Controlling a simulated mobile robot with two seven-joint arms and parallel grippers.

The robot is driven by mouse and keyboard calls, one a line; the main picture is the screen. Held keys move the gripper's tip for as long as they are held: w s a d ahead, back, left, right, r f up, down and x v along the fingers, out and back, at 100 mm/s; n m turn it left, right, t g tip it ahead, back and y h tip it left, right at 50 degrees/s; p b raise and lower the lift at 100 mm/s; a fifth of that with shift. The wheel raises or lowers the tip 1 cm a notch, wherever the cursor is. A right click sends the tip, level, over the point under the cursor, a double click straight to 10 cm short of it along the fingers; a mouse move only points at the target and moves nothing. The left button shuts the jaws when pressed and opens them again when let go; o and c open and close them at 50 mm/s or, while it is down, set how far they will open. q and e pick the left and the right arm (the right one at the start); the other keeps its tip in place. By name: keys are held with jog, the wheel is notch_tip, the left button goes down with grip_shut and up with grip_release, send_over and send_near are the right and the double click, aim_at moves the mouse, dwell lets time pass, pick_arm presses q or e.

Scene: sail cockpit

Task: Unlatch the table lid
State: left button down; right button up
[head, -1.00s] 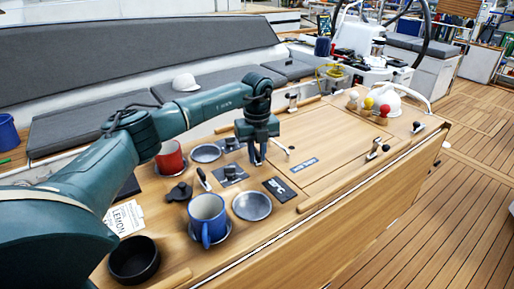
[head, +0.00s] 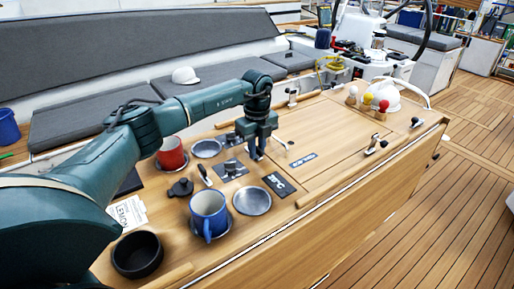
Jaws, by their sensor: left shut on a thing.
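The wooden table lid (head: 335,135) lies flat and closed in the table top. A small silver latch lever (head: 284,143) sits near its left edge. Two more levers with dark handles, one at the front edge (head: 376,145) and one at the right (head: 416,123), sit on the table. My left gripper (head: 256,155) points down just left of the silver lever, low over the table. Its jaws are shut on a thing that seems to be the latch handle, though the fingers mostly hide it. My right gripper is not in view.
Left of the lid are a blue mug (head: 208,215), a red mug (head: 171,154), a metal dish (head: 252,201), a black bowl (head: 137,254) and switch plates (head: 230,170). The lid's surface is clear.

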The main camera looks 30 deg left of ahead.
pick_arm(q)
jog(key=shift+a+r, duration=0.1)
jog(key=c, duration=1.4)
grip_release()
jog(key=shift+c, duration=0.2)
notch_tip(320, 180, up, 13)
jog(key=b, duration=0.2)
